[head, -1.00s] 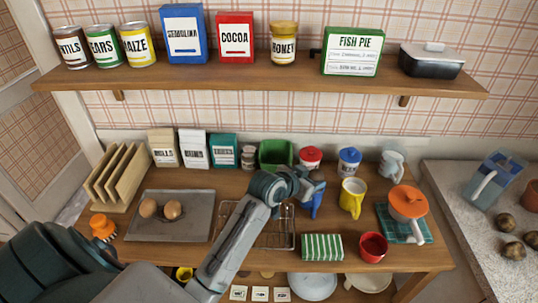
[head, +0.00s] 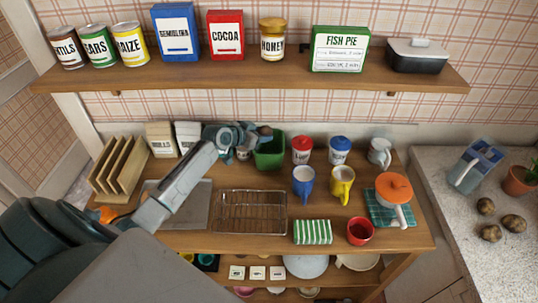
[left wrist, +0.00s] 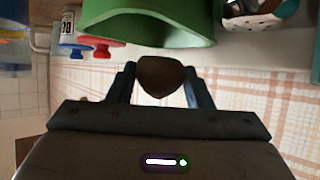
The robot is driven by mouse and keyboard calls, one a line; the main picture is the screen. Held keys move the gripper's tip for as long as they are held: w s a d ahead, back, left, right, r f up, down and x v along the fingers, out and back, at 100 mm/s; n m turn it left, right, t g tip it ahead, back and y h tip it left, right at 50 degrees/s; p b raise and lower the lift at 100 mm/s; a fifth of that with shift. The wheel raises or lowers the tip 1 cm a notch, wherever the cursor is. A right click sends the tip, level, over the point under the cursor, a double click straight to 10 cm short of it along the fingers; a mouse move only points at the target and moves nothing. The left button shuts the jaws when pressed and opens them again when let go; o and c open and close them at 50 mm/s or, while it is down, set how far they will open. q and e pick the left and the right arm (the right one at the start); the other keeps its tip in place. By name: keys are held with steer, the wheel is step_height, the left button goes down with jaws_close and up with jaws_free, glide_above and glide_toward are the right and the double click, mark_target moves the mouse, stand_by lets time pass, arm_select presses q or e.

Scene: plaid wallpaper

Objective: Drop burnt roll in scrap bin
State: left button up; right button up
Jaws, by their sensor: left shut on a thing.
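The burnt roll (left wrist: 160,76) is a dark brown lump between the two fingers of my left gripper (left wrist: 161,88) in the left wrist view. In the head view the roll (head: 264,130) shows at the back rim of the green scrap bin (head: 270,155). The bin is an open green tub at the back of the table, and its green wall (left wrist: 150,25) fills the top of the left wrist view. My left gripper (head: 254,134) is shut on the roll, beside and above the bin's left rim. My right gripper is not in view.
The wire cooling rack (head: 250,212) is empty. Red-lidded (head: 302,150) and blue-lidded (head: 340,150) jars stand right of the bin. The shelf (head: 250,80) runs above the table.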

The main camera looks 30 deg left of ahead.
arm_select(q)
steer(key=shift+f+b, duration=0.75)
steer(key=shift+f, duration=0.85)
steer(key=o, duration=1.1)
steer(key=shift+r, duration=0.1)
steer(key=shift+c, duration=0.2)
steer(key=shift+s, duration=0.15)
steer(key=b+v, duration=0.3)
steer(key=v, duration=0.7)
steer(key=shift+s, duration=0.25)
steer(key=shift+a+r, duration=0.1)
